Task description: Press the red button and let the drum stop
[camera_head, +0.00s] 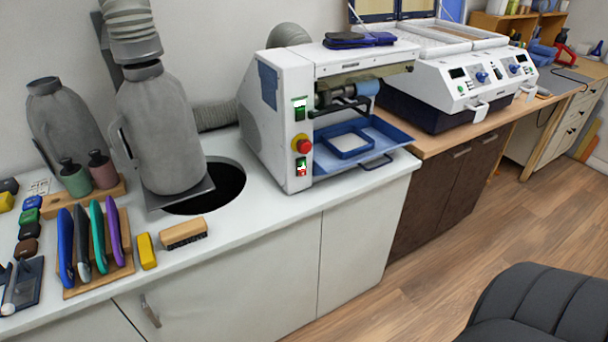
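The red button (302,144) is a round knob on a yellow base. It sits on the front left panel of a white bench machine (264,95), between a green switch (299,108) above and a red switch (301,168) below. A grey drum or roller (342,101) with a blue end shows in the machine's front opening. Whether it is turning cannot be told from one frame. Neither of my grippers is in view, and nothing touches the button.
A blue tray (388,132) sticks out at the machine's front. A wooden brush (183,233) lies near the counter's front edge. A dark chair (540,305) stands at lower right.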

